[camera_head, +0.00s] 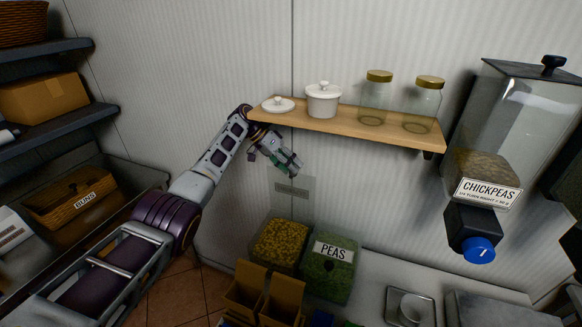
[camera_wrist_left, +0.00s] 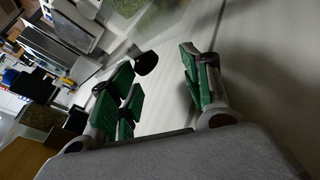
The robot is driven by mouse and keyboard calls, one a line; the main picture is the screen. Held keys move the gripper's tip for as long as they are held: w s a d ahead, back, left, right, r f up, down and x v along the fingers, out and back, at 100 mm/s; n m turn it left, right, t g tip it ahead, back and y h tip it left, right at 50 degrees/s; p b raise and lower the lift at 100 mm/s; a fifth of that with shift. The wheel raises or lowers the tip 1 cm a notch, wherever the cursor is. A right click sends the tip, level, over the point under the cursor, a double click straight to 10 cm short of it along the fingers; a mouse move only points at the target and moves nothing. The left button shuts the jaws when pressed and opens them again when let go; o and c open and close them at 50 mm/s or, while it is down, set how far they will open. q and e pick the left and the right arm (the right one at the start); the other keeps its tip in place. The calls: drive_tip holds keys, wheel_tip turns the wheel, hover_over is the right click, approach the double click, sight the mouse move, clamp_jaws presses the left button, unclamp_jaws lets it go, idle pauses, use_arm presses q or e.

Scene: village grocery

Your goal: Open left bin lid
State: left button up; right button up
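The left bin (camera_head: 279,243) holds yellow-brown goods and stands low by the wall, left of the bin labelled PEAS (camera_head: 330,270). A clear panel with a small label (camera_head: 292,190), which looks like the left bin's lid, stands raised near the wall behind that bin. My left gripper (camera_head: 280,160) is just above this panel, under the shelf. In the left wrist view its green-padded fingers are spread apart (camera_wrist_left: 160,65). A dark knob (camera_wrist_left: 146,63) shows near one fingertip; I cannot tell whether they touch. My right gripper is out of view.
A chickpeas dispenser (camera_head: 500,140) hangs at the right. Open cardboard boxes (camera_head: 265,293) stand in front of the bins.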

use_arm(q)
drive_tip(key=a, duration=1.2)
drive_tip(key=shift+w+a+r, duration=0.15)
drive_tip(key=shift+w+a, duration=0.05)
drive_tip(key=shift+w, duration=0.2)
